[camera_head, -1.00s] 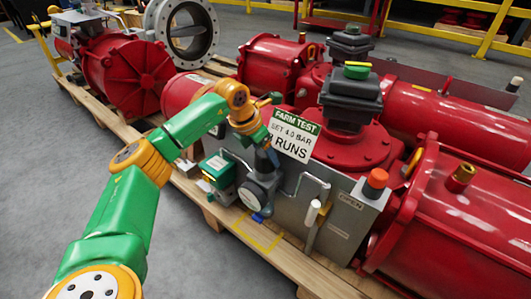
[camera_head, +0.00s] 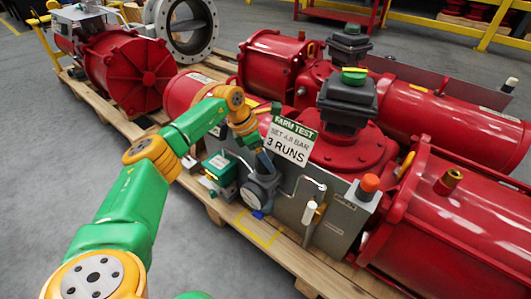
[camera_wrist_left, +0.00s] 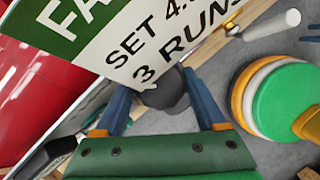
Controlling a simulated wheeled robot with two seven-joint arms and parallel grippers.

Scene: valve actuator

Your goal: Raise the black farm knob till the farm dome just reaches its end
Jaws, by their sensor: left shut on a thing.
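The black knob (camera_wrist_left: 168,92) shows in the left wrist view between the two blue fingers of my left gripper (camera_wrist_left: 162,88), which is shut on it. The sign partly covers it there. In the head view my left gripper (camera_head: 264,163) is at the top of the dark round regulator (camera_head: 258,191), beside the sign; the knob is hard to make out. A black domed housing with a green cap (camera_head: 354,76) stands on the red actuator; I cannot tell whether this is the farm dome. My right gripper is not in view.
The white and green FARM TEST sign (camera_head: 289,143) hangs close to my left gripper. A green box (camera_head: 220,168) is left of the regulator. An orange button (camera_head: 370,182) tops the grey panel (camera_head: 335,222). Red cylinders (camera_head: 450,205) crowd the right; the grey floor at left is clear.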

